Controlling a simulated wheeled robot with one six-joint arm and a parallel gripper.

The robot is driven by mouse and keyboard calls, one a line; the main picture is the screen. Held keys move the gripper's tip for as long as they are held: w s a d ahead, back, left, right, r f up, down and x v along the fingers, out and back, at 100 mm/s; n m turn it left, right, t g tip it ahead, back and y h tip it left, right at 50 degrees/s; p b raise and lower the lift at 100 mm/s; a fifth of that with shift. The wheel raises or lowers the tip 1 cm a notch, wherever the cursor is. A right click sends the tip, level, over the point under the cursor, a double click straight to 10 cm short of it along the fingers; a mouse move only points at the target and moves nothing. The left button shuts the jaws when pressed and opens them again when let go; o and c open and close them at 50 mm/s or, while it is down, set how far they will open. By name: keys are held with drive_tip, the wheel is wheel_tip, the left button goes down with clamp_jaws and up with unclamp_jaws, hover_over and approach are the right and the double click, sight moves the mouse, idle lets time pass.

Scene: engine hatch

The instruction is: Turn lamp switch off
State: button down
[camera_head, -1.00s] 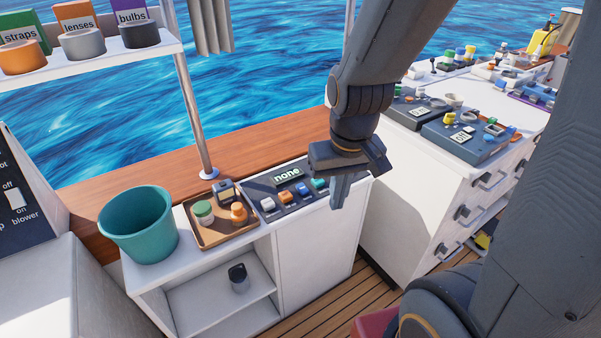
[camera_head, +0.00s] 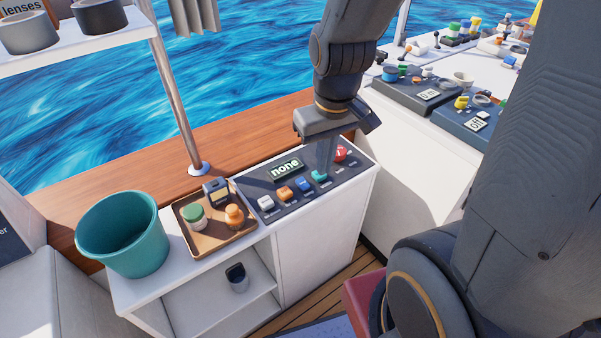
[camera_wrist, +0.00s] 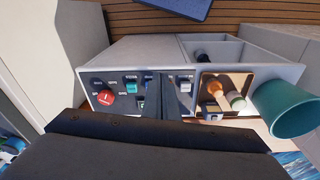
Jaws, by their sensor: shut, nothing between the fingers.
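A dark switch panel (camera_head: 262,202) with a "none" display (camera_head: 286,168) lies on the white cabinet. It carries a white switch (camera_head: 266,203), an orange one (camera_head: 285,194), a blue one (camera_head: 304,184), a teal one (camera_head: 320,176) and a red knob (camera_head: 341,153). The labels are too small to read, so I cannot tell which is the lamp switch. My gripper (camera_head: 322,158) is shut and empty, pointing down over the panel's back part. In the wrist view, my gripper (camera_wrist: 172,112) hides the panel's middle; the red knob (camera_wrist: 106,97) and white switch (camera_wrist: 185,87) show beside it.
A brown tray (camera_head: 208,245) with bottles stands left of the panel, then a teal bucket (camera_head: 122,240). A pole (camera_head: 175,95) rises behind the tray. More panels (camera_head: 430,98) sit on the right counter. A cup (camera_head: 237,278) stands on the shelf below.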

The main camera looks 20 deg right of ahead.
drive_tip(key=w+f+n+b, duration=0.2)
drive_tip(key=w+n+b, duration=0.1)
drive_tip(key=w+n, duration=0.5)
drive_tip(key=w+f+n+g+b, duration=0.1)
drive_tip(key=w+f+n+b, duration=0.2)
drive_tip(key=w+n, duration=0.5)
drive_tip(key=n+b, duration=0.1)
drive_tip(key=n, duration=0.3)
drive_tip(key=shift+w, duration=0.2)
drive_tip(key=shift+s+d, duration=0.1)
drive_tip(key=shift+s, duration=0.05)
drive_tip(key=shift+s+d+p, duration=0.2)
drive_tip(key=shift+s+p, duration=0.4)
drive_tip(key=shift+s, duration=0.05)
wheel_tip(320, 180, up, 14)
drive_tip(key=s+p, duration=0.2)
drive_tip(key=shift+s+d+f, duration=0.15)
drive_tip(key=shift+s+d, duration=0.25)
